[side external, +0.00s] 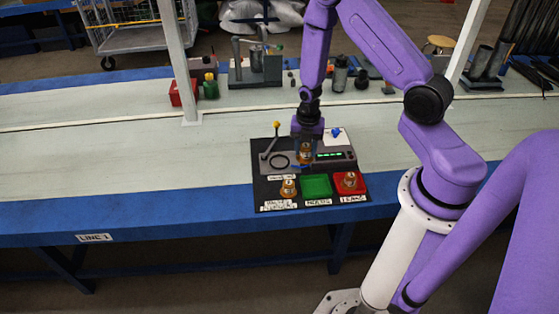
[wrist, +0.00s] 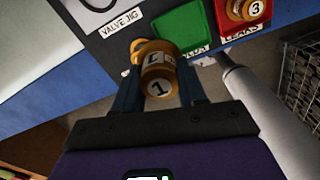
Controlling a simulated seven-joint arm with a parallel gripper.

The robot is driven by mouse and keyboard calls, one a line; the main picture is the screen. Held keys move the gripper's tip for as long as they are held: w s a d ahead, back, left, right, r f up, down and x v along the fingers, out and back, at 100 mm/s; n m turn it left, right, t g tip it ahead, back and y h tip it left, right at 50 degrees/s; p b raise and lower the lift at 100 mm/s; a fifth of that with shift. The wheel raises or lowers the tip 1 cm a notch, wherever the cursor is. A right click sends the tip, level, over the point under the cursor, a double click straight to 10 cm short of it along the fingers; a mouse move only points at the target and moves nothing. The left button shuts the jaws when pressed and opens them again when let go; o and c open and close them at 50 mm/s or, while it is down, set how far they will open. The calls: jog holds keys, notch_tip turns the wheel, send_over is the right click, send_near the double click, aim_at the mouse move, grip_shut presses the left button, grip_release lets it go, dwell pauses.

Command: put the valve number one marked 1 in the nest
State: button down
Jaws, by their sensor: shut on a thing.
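Valve number one (wrist: 158,82), brass with a white band and a "1" on its end, is gripped between the fingers of my gripper (wrist: 158,92). The dark ring (side external: 279,161) above the "VALVE JIG" label looks like the nest and appears empty. In the wrist view the ring (wrist: 97,4) is cut off at the top edge. I cannot tell the valve's height above the board.
The green pad (side external: 316,186) is empty. A valve marked 3 (wrist: 252,10) stands on the red pad (wrist: 228,24). A yellow-tipped lever (side external: 270,142) rises behind the ring. The bench left of the board is clear.

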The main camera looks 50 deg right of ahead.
jog(key=w+d+f, duration=0.1)
jog(key=w+f, duration=0.2)
jog(key=w, duration=0.1)
jog(key=w+d+f, duration=0.1)
jog(key=w+f, duration=0.2)
jog(key=w, duration=0.1)
jog(key=w+d+f, duration=0.1)
jog(key=w+f, duration=0.2)
jog(key=w, duration=0.2)
jog(key=shift+d+f, duration=0.2)
jog(key=shift+f, duration=0.05)
jog(key=shift+w+f, duration=0.1)
jog(key=shift+f, duration=1.55)
jog(key=shift+f, duration=0.15)
jog(key=c, duration=0.6)
grip_release()
jog(key=shift+c, duration=0.2)
